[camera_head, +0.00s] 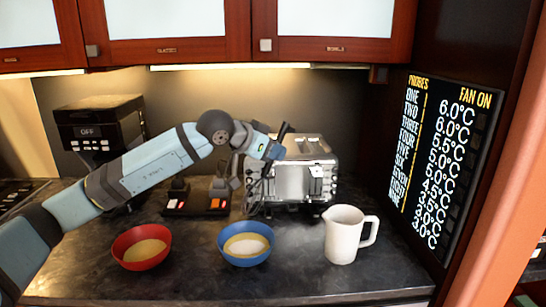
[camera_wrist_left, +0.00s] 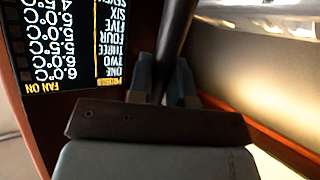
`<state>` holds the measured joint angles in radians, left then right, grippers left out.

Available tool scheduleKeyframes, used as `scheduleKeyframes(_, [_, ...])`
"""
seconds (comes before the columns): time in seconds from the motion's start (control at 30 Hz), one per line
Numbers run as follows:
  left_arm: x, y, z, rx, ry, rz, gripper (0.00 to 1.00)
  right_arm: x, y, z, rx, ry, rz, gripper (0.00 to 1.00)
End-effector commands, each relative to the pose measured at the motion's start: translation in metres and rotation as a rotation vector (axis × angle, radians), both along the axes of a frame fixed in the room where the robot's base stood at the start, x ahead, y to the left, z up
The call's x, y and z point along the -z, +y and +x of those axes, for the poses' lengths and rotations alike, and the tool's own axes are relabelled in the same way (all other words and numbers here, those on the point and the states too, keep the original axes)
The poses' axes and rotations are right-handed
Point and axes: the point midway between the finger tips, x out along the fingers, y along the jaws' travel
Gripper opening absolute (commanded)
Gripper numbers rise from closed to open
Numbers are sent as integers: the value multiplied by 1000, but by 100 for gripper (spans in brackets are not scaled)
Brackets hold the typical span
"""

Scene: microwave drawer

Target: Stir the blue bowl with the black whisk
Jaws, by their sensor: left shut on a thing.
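The blue bowl (camera_head: 246,259) stands on the dark counter, with pale contents inside. My left gripper (camera_head: 272,150) is above and behind it in the head view, shut on the black whisk (camera_head: 284,131). The handle's top sticks up past the fingers, and thin wires seem to hang below, ending near the bowl's far rim; whether they are over the bowl I cannot tell. In the left wrist view the dark handle (camera_wrist_left: 176,42) runs between the two fingertips (camera_wrist_left: 163,85). My right gripper is not in view.
A red bowl (camera_head: 141,262) stands left of the blue bowl, and a white jug (camera_head: 342,240) stands to its right. A silver toaster (camera_head: 308,180) is behind, and a black coffee machine (camera_head: 100,125) is at the back left. Cabinets (camera_head: 180,48) hang above.

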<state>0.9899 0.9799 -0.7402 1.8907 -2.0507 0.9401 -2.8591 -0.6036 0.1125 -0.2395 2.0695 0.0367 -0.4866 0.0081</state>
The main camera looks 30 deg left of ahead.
Motion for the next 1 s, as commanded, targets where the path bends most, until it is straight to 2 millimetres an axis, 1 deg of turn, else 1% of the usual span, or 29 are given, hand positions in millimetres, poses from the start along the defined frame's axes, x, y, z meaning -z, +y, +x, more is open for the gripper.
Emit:
scheduleKeyframes(0.4, [29, -10, 16, 0, 4, -1, 0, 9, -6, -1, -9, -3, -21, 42])
scheduleKeyframes(0.63, [45, -15, 26, 0, 5, 0, 0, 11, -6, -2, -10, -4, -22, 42])
scheduleKeyframes(0.73, [55, -12, 21, -1, 4, 2, 0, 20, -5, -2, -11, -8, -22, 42])
scheduleKeyframes(1.0, [74, -7, 12, -1, 3, 2, 0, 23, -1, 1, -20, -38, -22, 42])
